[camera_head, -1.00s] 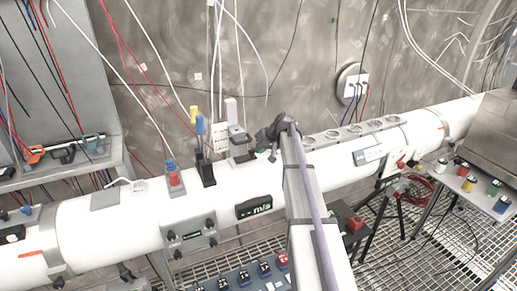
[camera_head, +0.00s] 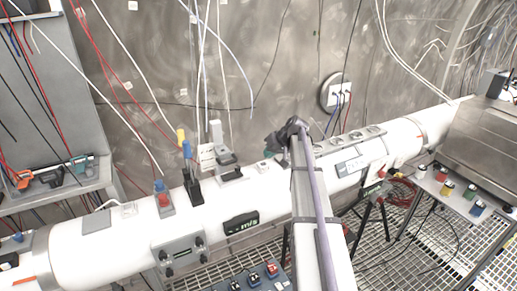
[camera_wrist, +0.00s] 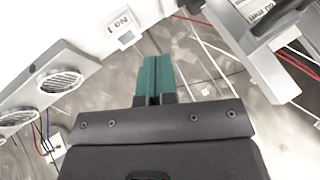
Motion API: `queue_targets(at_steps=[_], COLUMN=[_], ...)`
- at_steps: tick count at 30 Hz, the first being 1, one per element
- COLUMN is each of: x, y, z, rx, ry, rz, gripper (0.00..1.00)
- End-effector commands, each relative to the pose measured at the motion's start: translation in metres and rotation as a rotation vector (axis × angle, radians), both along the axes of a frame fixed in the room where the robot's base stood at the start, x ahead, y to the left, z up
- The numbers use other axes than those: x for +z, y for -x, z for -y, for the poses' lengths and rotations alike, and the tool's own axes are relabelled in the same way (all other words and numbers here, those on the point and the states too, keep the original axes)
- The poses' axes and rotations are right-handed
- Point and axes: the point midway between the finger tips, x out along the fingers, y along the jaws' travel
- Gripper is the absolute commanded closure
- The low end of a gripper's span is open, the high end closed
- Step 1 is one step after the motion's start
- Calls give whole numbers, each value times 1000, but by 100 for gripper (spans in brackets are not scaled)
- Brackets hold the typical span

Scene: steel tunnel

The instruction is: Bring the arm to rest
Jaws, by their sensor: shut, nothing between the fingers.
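My arm (camera_head: 312,205) reaches up from the bottom of the head view, across the front of the white pipe.
The white pipe (camera_head: 100,254) runs across the scene, with boxes and a m/s display (camera_head: 241,223) on it. A shelf (camera_head: 62,190) with tools stands left. A table (camera_head: 462,192) with coloured buttons stands right. A button panel (camera_head: 250,281) is below. Cables hang from above.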

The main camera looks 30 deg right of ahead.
Motion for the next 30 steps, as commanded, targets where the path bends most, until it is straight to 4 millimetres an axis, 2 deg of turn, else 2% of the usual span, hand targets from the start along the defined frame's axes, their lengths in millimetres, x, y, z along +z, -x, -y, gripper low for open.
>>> queue_targets(at_steps=[5,6,8,9,11,15,18,21,23,25,30], x=[-2,-5,-13,-25,-53,-122,-167,-201,-212,-218,-213], y=[1,9,40,64,98,182,237,274,282,280,277], z=[-1,-1,-11,-27,-64,-163,-224,-269,-289,-305,-311], rx=[-19,-46,-84,-101,-107,-72,-13,75,124,161,177], ry=[-15,-19,-5,12,51,188,301,386,406,414,417], rz=[-14,-60,-137,-195,-280,-448,-512,-522,-512,-504,-500], gripper=[100,100,100,100,100,100,100,100,100,100,100])
